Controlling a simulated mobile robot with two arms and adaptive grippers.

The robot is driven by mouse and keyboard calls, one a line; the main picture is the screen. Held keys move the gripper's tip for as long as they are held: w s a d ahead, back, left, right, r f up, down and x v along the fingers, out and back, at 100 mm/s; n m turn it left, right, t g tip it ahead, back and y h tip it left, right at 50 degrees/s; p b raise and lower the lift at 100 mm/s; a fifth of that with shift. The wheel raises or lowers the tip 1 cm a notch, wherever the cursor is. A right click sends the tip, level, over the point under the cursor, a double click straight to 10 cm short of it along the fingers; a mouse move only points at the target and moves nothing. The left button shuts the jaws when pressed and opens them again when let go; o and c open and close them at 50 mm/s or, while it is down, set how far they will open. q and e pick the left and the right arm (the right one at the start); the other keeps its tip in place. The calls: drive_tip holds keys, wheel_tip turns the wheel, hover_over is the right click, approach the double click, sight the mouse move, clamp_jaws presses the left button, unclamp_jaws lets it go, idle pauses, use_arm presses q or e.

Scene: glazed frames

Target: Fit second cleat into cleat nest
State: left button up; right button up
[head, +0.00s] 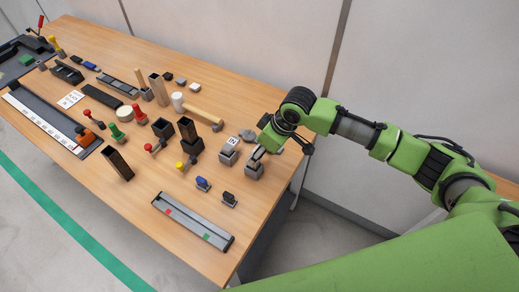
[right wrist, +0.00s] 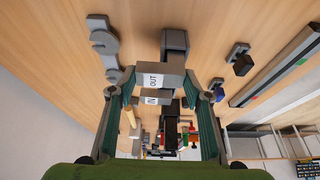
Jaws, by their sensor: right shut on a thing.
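My right gripper (head: 258,156) is low over the near right part of the table. It is shut on the second cleat, mostly hidden by the fingers in the head view. In the right wrist view a light grey block marked OUT (right wrist: 170,76) shows between the fingers (right wrist: 160,84). A dark grey block (right wrist: 175,42) stands against it in that picture. A similar grey block (head: 254,171) is right below my fingers in the head view. A labelled grey block (head: 229,156) stands just left of it. I cannot tell which part is the nest, nor whether cleat and nest touch.
A grey rail (head: 192,222) with red and green marks lies near the table's front edge. A blue-topped piece (head: 203,183) and a black one (head: 229,198) stand between. A grey flat part (right wrist: 103,40) lies beside my gripper.

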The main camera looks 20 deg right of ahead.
drive_tip(key=shift+f+b, duration=0.45)
drive_tip(key=shift+f, duration=0.65)
drive_tip(key=o, duration=1.2)
drive_tip(key=shift+o, duration=0.2)
drive_tip(key=v, duration=1.2)
